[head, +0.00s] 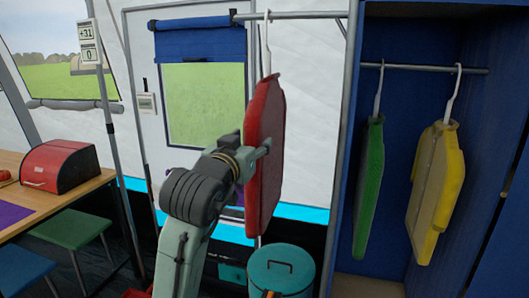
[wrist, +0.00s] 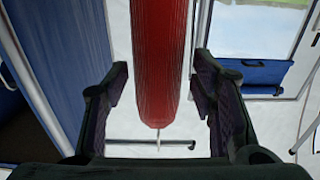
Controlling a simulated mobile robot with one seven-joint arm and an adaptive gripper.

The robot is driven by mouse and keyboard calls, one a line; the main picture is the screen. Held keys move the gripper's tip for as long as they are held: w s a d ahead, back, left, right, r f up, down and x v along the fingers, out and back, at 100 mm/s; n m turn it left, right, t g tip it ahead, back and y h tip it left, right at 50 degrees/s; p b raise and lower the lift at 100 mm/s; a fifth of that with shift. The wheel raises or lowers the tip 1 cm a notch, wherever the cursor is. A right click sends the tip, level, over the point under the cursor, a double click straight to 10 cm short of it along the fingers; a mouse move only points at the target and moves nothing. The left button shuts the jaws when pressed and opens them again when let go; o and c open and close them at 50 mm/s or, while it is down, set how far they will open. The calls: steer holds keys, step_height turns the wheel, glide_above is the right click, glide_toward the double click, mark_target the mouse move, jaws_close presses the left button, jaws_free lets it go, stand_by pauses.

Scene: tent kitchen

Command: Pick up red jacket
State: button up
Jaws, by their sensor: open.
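The red jacket (head: 264,155) hangs on a white hanger (head: 267,45) from a horizontal rail (head: 305,15) in the head view. My gripper (head: 262,148) is at the jacket's middle height, and the jacket partly hides it. In the wrist view the red jacket (wrist: 157,60) runs between the two fingers of my gripper (wrist: 160,95). The fingers stand open, one on each side, with a visible gap to the jacket on both sides.
A blue wardrobe (head: 398,32) at the right holds a green jacket (head: 369,185) and a yellow jacket (head: 434,190). A teal lidded bin (head: 280,272) stands below the red jacket. A wooden table (head: 92,186) with a red box (head: 58,166) is at the left.

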mark_target(268, 124)
steer(key=x, duration=0.2)
steer(key=p+x, duration=0.1)
steer(key=x, duration=0.1)
steer(key=p+x, duration=0.1)
steer(key=x, duration=0.1)
steer(key=shift+w+d+r, duration=0.15)
steer(key=shift+r, duration=0.15)
steer(key=shift+c, duration=0.2)
jaws_close()
stand_by(0.6)
